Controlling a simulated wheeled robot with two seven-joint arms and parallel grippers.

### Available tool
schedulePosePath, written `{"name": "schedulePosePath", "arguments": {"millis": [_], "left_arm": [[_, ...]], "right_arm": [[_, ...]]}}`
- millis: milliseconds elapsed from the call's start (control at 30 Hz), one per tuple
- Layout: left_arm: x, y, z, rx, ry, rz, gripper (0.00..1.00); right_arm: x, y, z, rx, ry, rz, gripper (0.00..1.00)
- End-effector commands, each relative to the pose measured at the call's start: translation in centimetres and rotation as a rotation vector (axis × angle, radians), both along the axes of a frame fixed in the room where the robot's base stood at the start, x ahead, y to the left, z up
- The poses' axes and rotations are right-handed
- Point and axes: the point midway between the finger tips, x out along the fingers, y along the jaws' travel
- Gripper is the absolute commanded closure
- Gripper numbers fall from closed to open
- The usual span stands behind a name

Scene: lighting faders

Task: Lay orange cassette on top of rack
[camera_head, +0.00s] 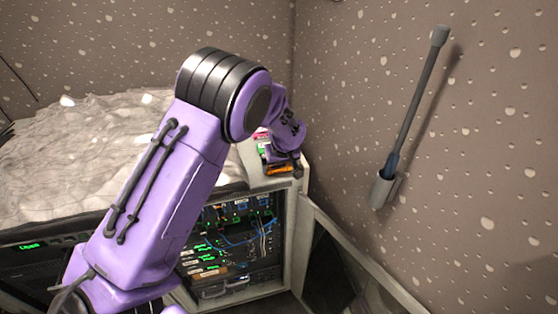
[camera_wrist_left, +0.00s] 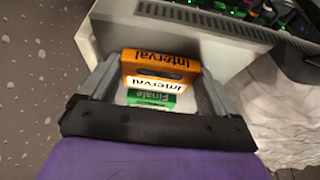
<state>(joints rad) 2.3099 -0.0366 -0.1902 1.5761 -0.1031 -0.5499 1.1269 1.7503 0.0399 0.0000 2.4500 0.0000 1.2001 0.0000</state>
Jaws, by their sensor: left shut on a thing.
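The orange cassette (camera_head: 285,170) is at the front right corner of the light grey rack's top (camera_head: 258,180). In the left wrist view the orange cassette (camera_wrist_left: 160,68), labelled "Interval", sits between the two grey fingers of my left gripper (camera_wrist_left: 158,85), which is shut on it. In that view the rack's top (camera_wrist_left: 113,30) is behind the cassette; I cannot tell whether the cassette touches it. A green cassette (camera_wrist_left: 150,99) marked "Finale" lies beside the orange one and is partly hidden. My right gripper is not in view.
A pink thing (camera_head: 261,133) lies farther back on the rack top. Electronics with cables (camera_head: 235,235) fill the rack's open front. A pale rumpled cover (camera_head: 80,155) is at the left. A rod in a wall holder (camera_head: 385,187) hangs at the right.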

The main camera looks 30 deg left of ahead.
Motion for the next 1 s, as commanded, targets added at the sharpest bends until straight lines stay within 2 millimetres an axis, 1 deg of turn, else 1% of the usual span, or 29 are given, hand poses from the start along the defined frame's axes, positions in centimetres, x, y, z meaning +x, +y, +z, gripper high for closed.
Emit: {"name": "schedulePosePath", "arguments": {"millis": [200, 233, 267, 467, 533, 567, 667, 800, 900, 1000], "left_arm": [[0.0, 0.0, -0.3, 0.001, 0.001, -0.001, 0.4], [0.0, 0.0, -0.4, 0.001, 0.001, -0.001, 0.06], [0.0, 0.0, -0.3, 0.0, 0.0, -0.001, 0.0], [0.0, 0.0, -0.3, 0.0, 0.0, 0.0, 0.0], [0.0, 0.0, 0.1, 0.0, 0.0, 0.0, 0.0], [-0.1, -0.1, 0.2, 0.0, -0.001, 0.0, 0.0], [-0.4, -0.6, 1.7, 0.001, -0.005, 0.0, 0.0], [-1.4, -1.7, 5.1, 0.001, -0.006, -0.001, 0.0], [-2.0, -2.4, 7.5, 0.002, -0.006, 0.0, 0.0], [-2.5, -3.0, 9.3, 0.001, -0.003, -0.001, 0.0]], "right_arm": [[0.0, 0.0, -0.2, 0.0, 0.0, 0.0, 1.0], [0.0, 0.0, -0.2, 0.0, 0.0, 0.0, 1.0], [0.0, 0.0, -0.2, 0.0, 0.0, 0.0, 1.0], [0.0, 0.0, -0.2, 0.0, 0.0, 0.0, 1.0], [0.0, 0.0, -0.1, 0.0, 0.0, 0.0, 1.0], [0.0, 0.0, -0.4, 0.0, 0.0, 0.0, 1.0], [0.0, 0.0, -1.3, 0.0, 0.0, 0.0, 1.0], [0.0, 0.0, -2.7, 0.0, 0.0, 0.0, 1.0], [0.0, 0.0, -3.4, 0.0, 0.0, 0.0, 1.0], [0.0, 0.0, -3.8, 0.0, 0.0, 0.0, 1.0]]}}
